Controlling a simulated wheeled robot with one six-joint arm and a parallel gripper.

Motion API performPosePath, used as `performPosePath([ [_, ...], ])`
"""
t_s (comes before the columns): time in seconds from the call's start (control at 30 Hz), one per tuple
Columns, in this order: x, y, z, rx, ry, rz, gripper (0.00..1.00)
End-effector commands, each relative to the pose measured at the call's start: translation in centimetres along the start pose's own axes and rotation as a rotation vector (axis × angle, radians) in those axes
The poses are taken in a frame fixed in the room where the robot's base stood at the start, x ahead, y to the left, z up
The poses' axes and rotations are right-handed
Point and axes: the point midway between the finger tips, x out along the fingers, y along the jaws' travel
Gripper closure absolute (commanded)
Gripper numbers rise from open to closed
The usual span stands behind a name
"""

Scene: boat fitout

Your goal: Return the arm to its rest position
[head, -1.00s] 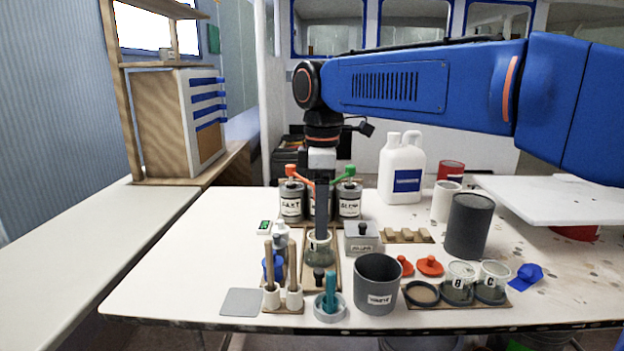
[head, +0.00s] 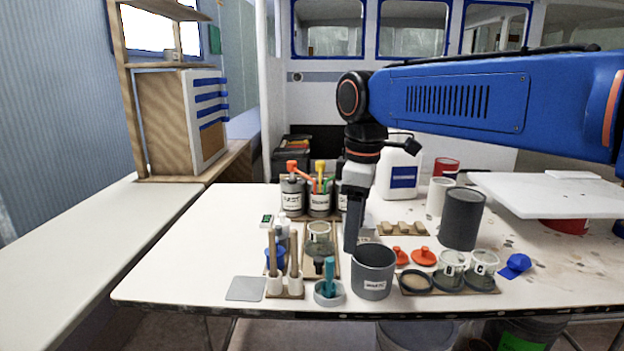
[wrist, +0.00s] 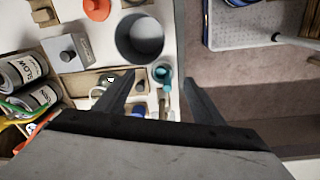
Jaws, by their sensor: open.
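My arm is blue and reaches in from the right in the head view. My gripper (head: 352,240) hangs pointing down above the worktable (head: 180,255), just behind the grey waste cup (head: 373,272). In the wrist view its two dark fingers (wrist: 155,100) stand wide apart with nothing between them in grip. The grey cup also shows beyond the fingers in the wrist view (wrist: 140,38). A glass jar (head: 318,240) stands on a wooden tray to the left of the gripper, apart from it. The gripper hides part of the labelled cans behind it.
Labelled cans (head: 292,197) with coloured handles stand behind. A white jug (head: 403,178), a dark cylinder (head: 462,220) and jars B and C (head: 452,268) stand to the right. Brushes (head: 281,262) and a teal tool (head: 330,277) stand in front. The table's left part is clear.

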Motion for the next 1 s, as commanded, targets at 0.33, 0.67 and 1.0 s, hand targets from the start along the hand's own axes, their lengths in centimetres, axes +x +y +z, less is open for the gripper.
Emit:
performPosePath([
  [0.33,2.9,-2.5,10.0,0.389,0.07,0.081,0.37],
  [0.67,8.1,-7.0,18.9,0.816,0.163,0.167,0.37],
  [1.0,14.0,-11.5,24.7,1.177,0.259,0.237,0.37],
])
